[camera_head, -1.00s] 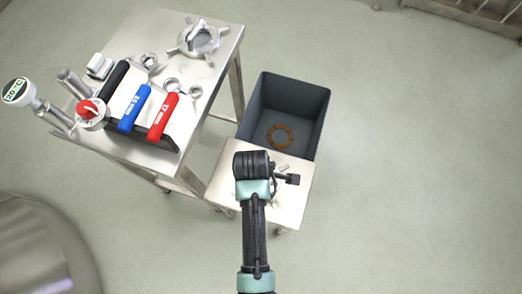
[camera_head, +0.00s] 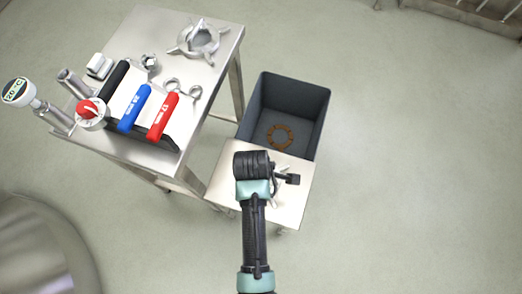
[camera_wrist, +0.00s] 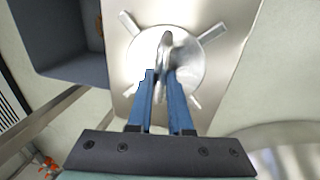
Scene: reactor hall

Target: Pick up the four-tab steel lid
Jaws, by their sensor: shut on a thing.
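The four-tab steel lid (camera_wrist: 190,58) is a round, shiny disc with tabs sticking out around its rim and a raised handle in its middle. In the wrist view it is over the small steel table top (camera_wrist: 236,28). My gripper (camera_wrist: 161,74) has its two blue fingers shut on the lid's handle. In the head view my gripper (camera_head: 284,179) is above the small table, and my arm hides most of the lid (camera_head: 281,197). I cannot tell whether the lid touches the table.
A dark grey bin (camera_head: 314,110) with a rusty ring (camera_head: 280,136) inside stands behind the small table. A larger steel table (camera_head: 160,38) at left holds a tabbed steel part (camera_head: 200,37), a blue-handled tool (camera_head: 135,107) and a red-handled tool (camera_head: 163,116). The floor at right is clear.

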